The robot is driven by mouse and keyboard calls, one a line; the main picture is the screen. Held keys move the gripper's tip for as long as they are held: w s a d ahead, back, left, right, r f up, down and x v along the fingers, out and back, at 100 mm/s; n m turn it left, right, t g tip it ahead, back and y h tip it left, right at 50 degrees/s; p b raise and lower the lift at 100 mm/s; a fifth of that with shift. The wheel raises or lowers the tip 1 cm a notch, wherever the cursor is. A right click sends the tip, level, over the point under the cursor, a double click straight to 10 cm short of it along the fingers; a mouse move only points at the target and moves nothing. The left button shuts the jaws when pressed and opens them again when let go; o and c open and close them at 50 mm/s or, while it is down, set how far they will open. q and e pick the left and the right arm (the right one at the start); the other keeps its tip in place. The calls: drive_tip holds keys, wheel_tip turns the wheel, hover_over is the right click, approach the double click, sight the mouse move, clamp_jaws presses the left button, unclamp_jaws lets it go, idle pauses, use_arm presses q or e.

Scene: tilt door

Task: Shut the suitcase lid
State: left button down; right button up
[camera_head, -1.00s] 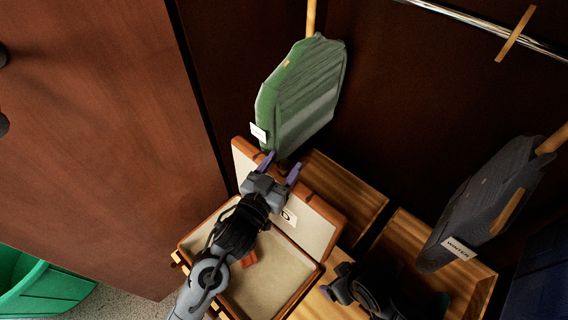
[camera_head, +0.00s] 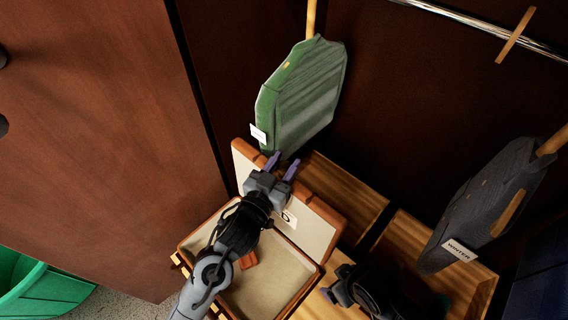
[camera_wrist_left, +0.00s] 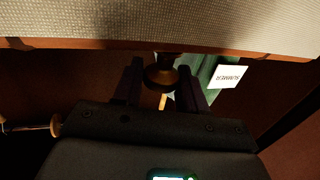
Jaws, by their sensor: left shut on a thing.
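The suitcase (camera_head: 306,290) stands open, with a brown outer edge and a beige lining. Its lid (camera_head: 315,232) is raised and leans back on the far side. My left gripper (camera_head: 282,163) reaches over the open base to the lid's upper edge. In the left wrist view, its fingers (camera_wrist_left: 160,80) are shut on a dark round knob with a gold ring (camera_wrist_left: 163,74) at the lid edge (camera_wrist_left: 100,45). My left arm hides part of the base and lid. A dark grey shape, seemingly my right gripper (camera_head: 345,287), is at the lower right; its fingers are unclear.
A green garment (camera_head: 303,95) hangs just above the lid; its "SUMMER" tag (camera_wrist_left: 230,76) shows in the left wrist view. A dark garment tagged "WINTER" (camera_head: 485,205) hangs to the right. A brown door panel (camera_head: 100,140) stands left.

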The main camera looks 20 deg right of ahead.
use_arm(q)
drive_tip(key=s+a+f+n+t+h+b, duration=0.1)
drive_tip(key=s+a+t+h, duration=0.1)
drive_tip(key=a, duration=0.6)
drive_tip(key=s+a+f+n+t+h+b, duration=0.1)
drive_tip(key=s+a+f+t+b, duration=0.1)
drive_tip(key=s+a, duration=0.3)
drive_tip(key=shift+a+f+h, duration=0.3)
drive_tip(key=shift+a+h, duration=0.1)
drive_tip(key=shift+a, duration=1.75)
drive_tip(key=c, duration=0.7)
unclamp_jaws()
drive_tip(key=shift+p+v, duration=0.4)
drive_tip(key=shift+v, duration=5)
drive_tip(key=shift+w, duration=0.1)
